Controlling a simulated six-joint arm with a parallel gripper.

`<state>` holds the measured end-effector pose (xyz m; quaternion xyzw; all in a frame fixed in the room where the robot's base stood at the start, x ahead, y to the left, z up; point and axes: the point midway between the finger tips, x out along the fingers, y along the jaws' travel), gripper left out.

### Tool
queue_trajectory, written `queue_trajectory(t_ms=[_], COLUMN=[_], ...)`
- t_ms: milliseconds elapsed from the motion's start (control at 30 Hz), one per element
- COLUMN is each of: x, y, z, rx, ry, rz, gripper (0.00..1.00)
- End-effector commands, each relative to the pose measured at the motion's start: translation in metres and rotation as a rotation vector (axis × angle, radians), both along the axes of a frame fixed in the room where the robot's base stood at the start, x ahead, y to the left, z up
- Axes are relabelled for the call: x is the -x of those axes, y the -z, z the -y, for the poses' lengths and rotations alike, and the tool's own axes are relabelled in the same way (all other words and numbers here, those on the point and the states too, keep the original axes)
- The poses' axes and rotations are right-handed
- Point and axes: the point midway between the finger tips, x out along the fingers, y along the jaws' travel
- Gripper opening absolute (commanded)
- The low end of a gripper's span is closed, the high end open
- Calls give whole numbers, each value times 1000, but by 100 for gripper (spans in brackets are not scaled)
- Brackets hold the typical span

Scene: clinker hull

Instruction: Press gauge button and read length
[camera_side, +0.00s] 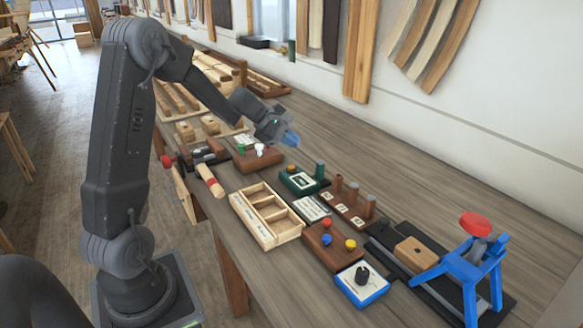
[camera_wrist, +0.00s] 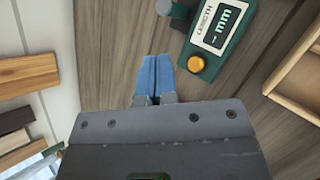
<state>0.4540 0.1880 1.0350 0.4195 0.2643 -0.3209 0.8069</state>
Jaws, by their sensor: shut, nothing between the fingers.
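The gauge (camera_side: 306,187) is a dark green box on the bench with a pale display panel. In the wrist view the gauge (camera_wrist: 232,48) shows a screen (camera_wrist: 217,25) reading "LENGTH" and "- mm", with a dash for the value. Its orange round button (camera_wrist: 196,63) is at the near corner, and the button (camera_side: 291,169) also shows in the side view. My gripper (camera_wrist: 153,58) has its blue fingers shut and empty. In the wrist view the fingertips lie left of the button, apart from it. In the side view my gripper (camera_side: 293,140) is above the bench, behind the gauge.
A compartmented wooden tray (camera_side: 290,232) stands in front of the gauge. A brown block with white and green knobs (camera_side: 252,163) is to its left. A brown block with blue and yellow knobs (camera_side: 322,236) and a blue stand (camera_side: 488,268) are to the right. Bench toward the wall is clear.

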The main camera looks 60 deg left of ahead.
Motion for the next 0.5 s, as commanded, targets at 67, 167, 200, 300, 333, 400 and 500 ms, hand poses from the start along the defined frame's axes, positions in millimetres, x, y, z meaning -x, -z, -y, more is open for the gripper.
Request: queue_trajectory(t_ms=[67,167,200,300,333,400,500], x=[0,1,0,0,0,0,0], y=[13,25,29,39,40,44,48], z=[0,0,0,0,0,0,0], rx=[3,2,2,1,2,0,0], ry=[-1,-1,0,0,0,1,-1], rz=[-4,-5,-3,-2,-2,-2,-2], gripper=[0,0,0,0,0,0,0])
